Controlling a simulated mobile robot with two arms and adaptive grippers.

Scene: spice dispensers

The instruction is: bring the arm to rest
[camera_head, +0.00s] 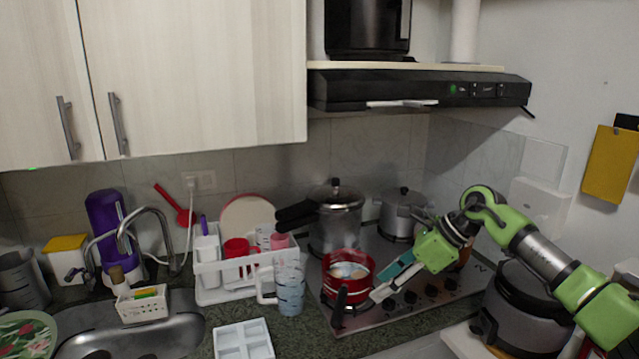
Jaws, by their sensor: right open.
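My right arm, green and grey, comes in from the right side of the head view. Its gripper (388,278) is open, with its fingers pointing down and left. The fingers are just right of a red pot (336,289), over the front part of the stove; whether they touch the pot I cannot tell. The red pot holds something pale. I see nothing held between the fingers. My left gripper is not in view.
A pressure cooker (341,222) and a steel pot (402,215) stand at the back of the stove (425,304). A clear measuring jug (290,291), a dish rack (208,284) and a white tray (243,341) are left. A dark cooker (522,318) stands below my right arm.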

